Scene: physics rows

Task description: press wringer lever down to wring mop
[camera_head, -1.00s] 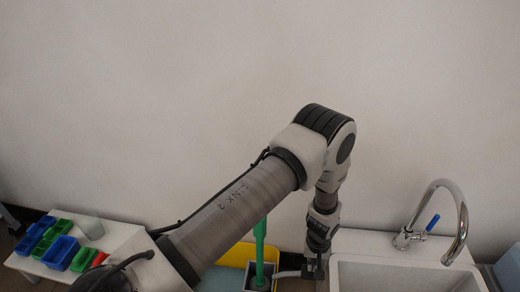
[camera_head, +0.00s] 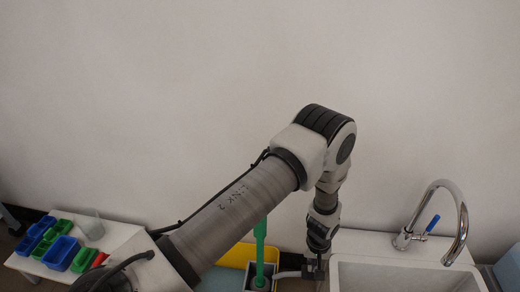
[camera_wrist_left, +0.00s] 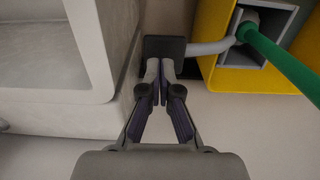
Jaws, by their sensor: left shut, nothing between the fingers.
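The yellow mop bucket (camera_head: 238,254) stands left of the sink in the head view, and part of it shows in the left wrist view (camera_wrist_left: 210,24). A grey wringer box (camera_wrist_left: 275,18) sits in it with the green mop handle (camera_head: 260,240) rising out. The wringer lever, a grey bar (camera_wrist_left: 212,47), runs from the wringer to a dark end pad (camera_wrist_left: 163,46). My left gripper (camera_wrist_left: 163,70) is shut and empty, its fingertips right at the pad's near edge. Whether they touch it I cannot tell. My right gripper is not in view.
A white sink (camera_head: 405,270) with a chrome tap (camera_head: 462,215) stands close to the right of my left gripper. A white table (camera_head: 118,236) at the left holds blue and green bins (camera_head: 62,252). The wall behind is bare.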

